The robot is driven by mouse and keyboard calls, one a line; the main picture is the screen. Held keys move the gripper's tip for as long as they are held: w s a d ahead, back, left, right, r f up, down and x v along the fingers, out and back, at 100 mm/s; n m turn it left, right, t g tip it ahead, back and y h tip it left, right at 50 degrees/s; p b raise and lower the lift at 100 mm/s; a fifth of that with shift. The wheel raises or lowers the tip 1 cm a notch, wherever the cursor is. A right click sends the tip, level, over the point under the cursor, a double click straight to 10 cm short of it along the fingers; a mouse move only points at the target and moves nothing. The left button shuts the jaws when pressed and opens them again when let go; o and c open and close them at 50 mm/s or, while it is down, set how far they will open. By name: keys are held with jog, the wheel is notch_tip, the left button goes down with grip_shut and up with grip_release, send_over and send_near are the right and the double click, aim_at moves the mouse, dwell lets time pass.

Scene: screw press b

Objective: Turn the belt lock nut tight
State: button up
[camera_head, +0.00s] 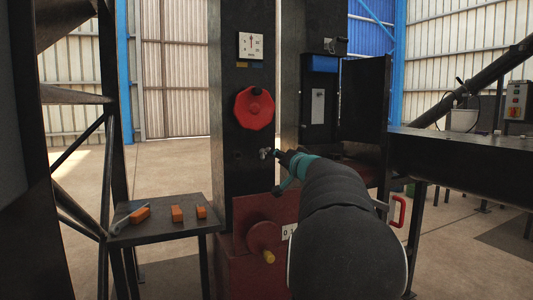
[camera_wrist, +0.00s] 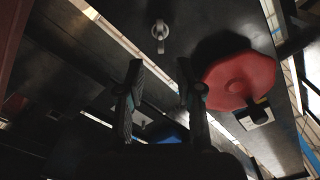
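A small silver wing-shaped nut (camera_head: 265,153), which looks like the belt lock nut, sits on the dark column below the red handwheel. In the wrist view the nut (camera_wrist: 160,33) lies beyond the fingertips, roughly centred between them. My gripper (camera_head: 279,155) points at the column, close to the nut. In the wrist view the gripper (camera_wrist: 160,70) has its two fingers apart with nothing between them. The wrist view shows a gap to the nut; its exact depth is hard to tell.
The red handwheel (camera_head: 254,108) with a black knob juts out above the nut. A gauge plate (camera_head: 250,46) is above it. A lower hand crank (camera_head: 263,238) with a yellow handle sticks out below. A side table (camera_head: 160,233) at left holds orange blocks.

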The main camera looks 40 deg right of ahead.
aim_at(265, 153)
jog(key=p+x, duration=0.1)
jog(key=x, duration=0.7)
jog(key=shift+w+p, duration=0.2)
jog(key=shift+p, duration=0.2)
grip_shut()
